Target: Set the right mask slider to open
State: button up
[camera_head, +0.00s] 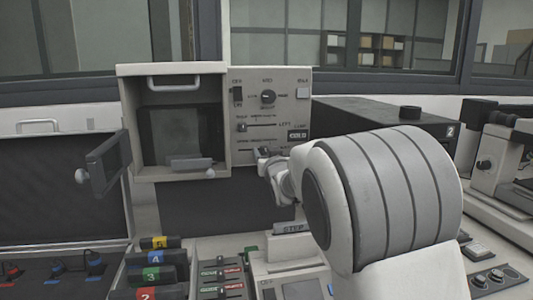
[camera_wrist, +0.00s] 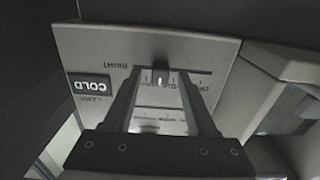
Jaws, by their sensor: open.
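The right mask slider (camera_wrist: 160,70) is a small dark knob with a pale mark, on the light panel beside the upside-down word RIGHT in the wrist view. My gripper (camera_wrist: 160,76) is open, with one finger on each side of the knob; I cannot tell whether either finger touches it. Small end labels along its track are too blurred to read. In the head view my gripper (camera_head: 265,155) is at the lower part of the control panel (camera_head: 270,75), and my arm and gripper hide most of the right slider.
The COLD lamp display (camera_wrist: 90,85) is beside the right slider. An open chamber (camera_head: 140,165) with its door (camera_head: 105,165) swung out is left of the panel. Numbered coloured blocks (camera_head: 155,258) stand below.

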grip_shut()
dwell(0.3)
dwell(1.1)
